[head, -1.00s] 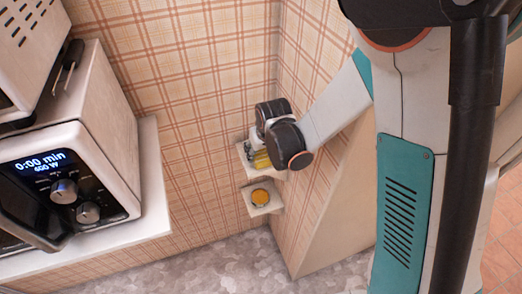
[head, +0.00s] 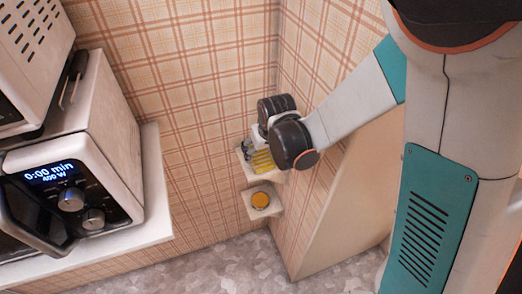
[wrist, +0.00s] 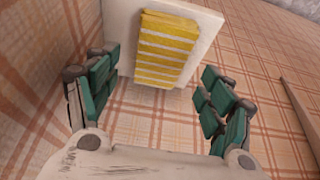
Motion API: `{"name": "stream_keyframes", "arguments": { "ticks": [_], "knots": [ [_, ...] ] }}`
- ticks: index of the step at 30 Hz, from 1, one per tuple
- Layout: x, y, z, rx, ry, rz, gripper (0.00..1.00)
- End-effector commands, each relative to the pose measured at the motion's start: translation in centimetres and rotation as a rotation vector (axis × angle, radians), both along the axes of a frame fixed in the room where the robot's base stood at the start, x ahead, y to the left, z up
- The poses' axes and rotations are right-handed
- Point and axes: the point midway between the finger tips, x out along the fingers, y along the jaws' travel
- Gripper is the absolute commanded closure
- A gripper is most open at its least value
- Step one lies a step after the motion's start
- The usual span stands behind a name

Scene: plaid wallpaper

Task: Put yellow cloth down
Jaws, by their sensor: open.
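The yellow cloth (wrist: 166,50), striped with white, lies folded on a small white corner shelf (wrist: 208,22) in the wrist view. It also shows in the head view (head: 262,160), partly hidden by my wrist. My gripper (wrist: 160,100) is open and empty, its green-padded fingers spread wide on either side. The cloth lies beyond the fingers and apart from them. In the head view the fingers are mostly hidden behind my wrist, close to the upper shelf.
A lower corner shelf (head: 276,208) holds a round orange-yellow item (head: 261,200). A microwave (head: 70,190) stands on a white shelf (head: 150,215) at the left. Plaid walls meet right behind the small shelves, leaving little room there.

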Motion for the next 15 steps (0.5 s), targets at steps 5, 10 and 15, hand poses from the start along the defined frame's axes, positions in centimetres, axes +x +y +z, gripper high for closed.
{"name": "stream_keyframes", "arguments": {
  "ticks": [5, 10, 15],
  "knots": [
    [-1.4, -0.3, 3.7, 0.000, 0.000, 0.000, 0.26],
    [-2.2, -0.5, 5.7, 0.000, 0.000, 0.000, 0.26],
    [-2.5, -0.6, 6.4, 0.000, 0.000, 0.000, 0.26]
  ]
}}
